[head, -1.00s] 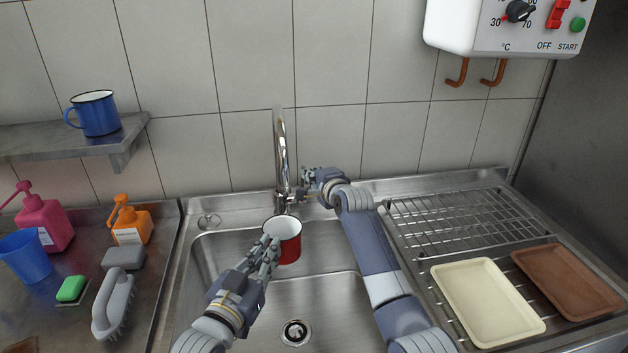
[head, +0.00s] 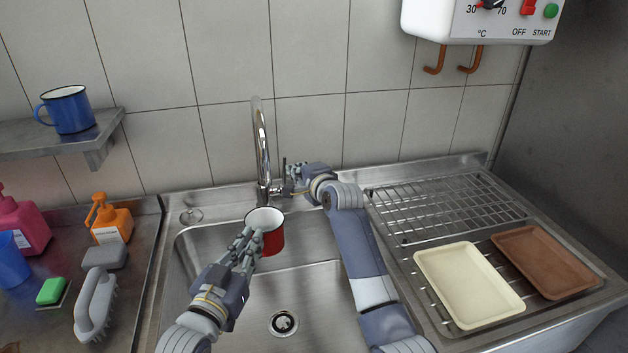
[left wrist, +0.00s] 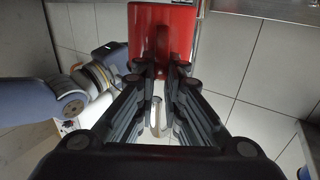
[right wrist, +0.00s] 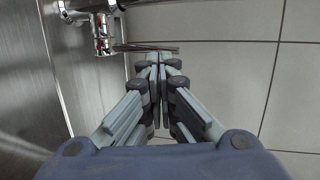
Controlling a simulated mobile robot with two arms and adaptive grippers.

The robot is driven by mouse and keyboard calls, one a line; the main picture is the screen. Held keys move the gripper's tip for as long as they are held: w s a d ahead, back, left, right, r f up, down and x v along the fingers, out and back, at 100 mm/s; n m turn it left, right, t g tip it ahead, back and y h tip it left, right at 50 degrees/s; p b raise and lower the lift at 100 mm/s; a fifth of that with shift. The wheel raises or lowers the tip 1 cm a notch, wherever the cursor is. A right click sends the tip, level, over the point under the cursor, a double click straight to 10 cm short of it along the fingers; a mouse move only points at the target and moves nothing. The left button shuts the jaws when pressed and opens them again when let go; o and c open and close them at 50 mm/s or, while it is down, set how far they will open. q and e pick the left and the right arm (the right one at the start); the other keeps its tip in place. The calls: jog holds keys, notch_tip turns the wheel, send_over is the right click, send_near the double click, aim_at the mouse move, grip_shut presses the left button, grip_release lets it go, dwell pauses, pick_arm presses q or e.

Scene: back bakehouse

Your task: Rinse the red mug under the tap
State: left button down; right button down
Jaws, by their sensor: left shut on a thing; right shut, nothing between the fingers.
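The red mug (head: 270,243), white inside, is upright below the tap (head: 262,150) and above the sink basin. My left gripper (head: 250,243) is shut on the mug at its near left side; the red wall also fills the top middle of the left wrist view (left wrist: 163,35). The mug's handle is not clear. My right gripper (head: 297,172) is shut and empty just right of the tap's base, by its thin lever. In the right wrist view the lever (right wrist: 145,47) lies across the closed fingertips; contact is unclear. No water stream is visible.
The sink basin (head: 310,285) is otherwise empty. A wire rack (head: 450,208), a cream tray (head: 468,285) and a brown tray (head: 545,262) are right. A brush (head: 92,310), green sponge (head: 52,290) and orange pump bottle (head: 110,222) are left. A blue mug (head: 68,110) is on the shelf.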

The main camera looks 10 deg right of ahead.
pick_arm(q)
jog(key=shift+r, duration=0.1)
pick_arm(e)
jog(key=v, duration=1.1)
pick_arm(q)
jog(key=shift+s, duration=0.1)
pick_arm(e)
jog(key=shift+w+r, duration=0.15)
